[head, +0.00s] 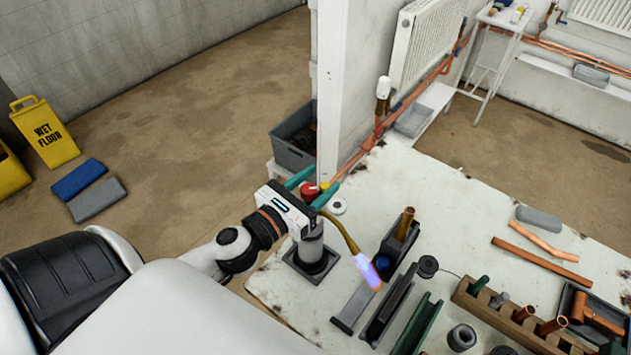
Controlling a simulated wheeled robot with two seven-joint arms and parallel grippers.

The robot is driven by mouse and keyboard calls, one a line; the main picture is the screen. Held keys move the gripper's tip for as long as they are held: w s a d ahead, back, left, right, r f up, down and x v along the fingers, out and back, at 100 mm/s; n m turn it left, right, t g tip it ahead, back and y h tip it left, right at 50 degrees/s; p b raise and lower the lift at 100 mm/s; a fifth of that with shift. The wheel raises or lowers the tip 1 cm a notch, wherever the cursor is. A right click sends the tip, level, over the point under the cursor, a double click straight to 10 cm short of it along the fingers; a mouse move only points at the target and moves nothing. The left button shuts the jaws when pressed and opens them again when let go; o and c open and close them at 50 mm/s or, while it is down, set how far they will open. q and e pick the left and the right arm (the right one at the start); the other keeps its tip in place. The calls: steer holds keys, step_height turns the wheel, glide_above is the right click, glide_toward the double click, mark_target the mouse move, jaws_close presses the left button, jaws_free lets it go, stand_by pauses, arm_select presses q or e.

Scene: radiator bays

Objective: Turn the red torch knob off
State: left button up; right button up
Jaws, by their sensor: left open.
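The red torch knob (309,190) sits at the top of the torch, between the green fingers of my left gripper (318,189). The gripper is open, with one finger on each side of the knob; I cannot tell whether either finger touches it. The torch's grey cylinder (312,245) stands upright in a dark square base on the bench, partly hidden by the gripper. Its brass tube (341,229) curves down to the right and ends in a glowing blue-violet flame (368,272). My right gripper is not in view.
The worn white bench (440,190) holds metal channels (390,305), a wooden rack (510,318) with several pipe pieces, and loose copper pipes (542,262). A white post (331,90) rises just behind the gripper. A grey crate (294,140) stands behind the bench.

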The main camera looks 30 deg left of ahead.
arm_select(q)
steer(key=c, duration=1)
